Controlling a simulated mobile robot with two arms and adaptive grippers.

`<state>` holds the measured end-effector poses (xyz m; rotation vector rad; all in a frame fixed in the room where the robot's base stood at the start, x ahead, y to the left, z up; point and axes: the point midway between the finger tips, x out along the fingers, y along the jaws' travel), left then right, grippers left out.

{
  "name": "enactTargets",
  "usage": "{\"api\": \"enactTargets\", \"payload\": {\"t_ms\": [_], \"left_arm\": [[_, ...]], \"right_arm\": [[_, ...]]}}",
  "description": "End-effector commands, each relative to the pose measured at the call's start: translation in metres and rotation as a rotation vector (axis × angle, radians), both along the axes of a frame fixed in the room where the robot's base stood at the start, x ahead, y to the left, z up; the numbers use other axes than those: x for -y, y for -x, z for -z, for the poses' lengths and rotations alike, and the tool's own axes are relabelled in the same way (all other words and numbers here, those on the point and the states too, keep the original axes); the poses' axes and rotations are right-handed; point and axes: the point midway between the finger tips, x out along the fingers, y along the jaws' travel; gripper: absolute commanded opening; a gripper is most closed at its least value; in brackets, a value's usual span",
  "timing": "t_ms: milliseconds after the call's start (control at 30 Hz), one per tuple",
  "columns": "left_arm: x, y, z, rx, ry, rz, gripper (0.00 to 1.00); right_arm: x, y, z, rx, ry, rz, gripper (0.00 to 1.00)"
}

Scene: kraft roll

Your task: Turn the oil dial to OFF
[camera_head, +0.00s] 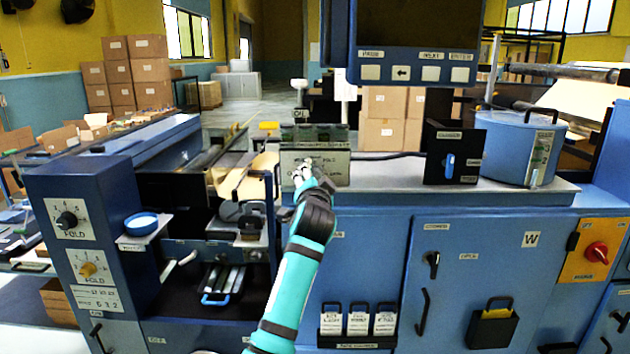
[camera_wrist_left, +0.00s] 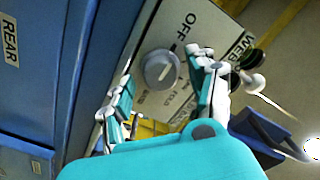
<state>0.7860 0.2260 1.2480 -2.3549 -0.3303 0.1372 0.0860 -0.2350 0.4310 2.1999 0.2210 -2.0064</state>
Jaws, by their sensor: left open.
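The oil dial (camera_wrist_left: 160,69) is a round grey knob with a pale line across its face, on a light plate (camera_wrist_left: 150,103) in the left wrist view. The word OFF stands on the plate above the knob, with other lettering beside and below it. My left gripper (camera_wrist_left: 161,68) is open, with one finger on each side of the knob; I cannot tell whether they touch it. In the head view my left gripper (camera_head: 304,172) is at the front of a grey panel (camera_head: 335,172) below an OIL label and hides the knob. My right gripper is not in view.
A black box with a blue handle (camera_head: 449,161) and a blue drum (camera_head: 520,150) stand to the right on the machine top. A blue cabinet (camera_head: 100,200) with two FOLD dials is at the left. A control screen (camera_head: 418,35) hangs above.

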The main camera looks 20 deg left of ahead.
Motion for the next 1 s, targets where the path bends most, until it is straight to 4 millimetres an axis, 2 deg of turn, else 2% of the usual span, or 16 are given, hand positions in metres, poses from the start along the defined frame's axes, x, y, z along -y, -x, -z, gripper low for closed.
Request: {"api": "enactTargets", "payload": {"t_ms": [167, 267, 700, 833, 1000], "left_arm": [[0.001, 0.004, -0.001, 0.001, -0.001, 0.000, 0.58], [0.005, 0.013, 0.000, 0.003, -0.001, 0.001, 0.58], [0.028, 0.094, 0.000, 0.000, 0.001, 0.001, 0.58], [0.031, 0.108, 0.000, 0.000, 0.000, 0.000, 0.58], [0.033, 0.115, 0.000, 0.000, 0.000, 0.000, 0.58]], "right_arm": [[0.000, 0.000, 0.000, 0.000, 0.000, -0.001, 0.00], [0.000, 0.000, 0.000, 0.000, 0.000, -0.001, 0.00], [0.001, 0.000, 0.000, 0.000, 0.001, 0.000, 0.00], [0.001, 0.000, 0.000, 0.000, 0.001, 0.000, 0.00], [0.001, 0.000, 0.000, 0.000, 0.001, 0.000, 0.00]]}}
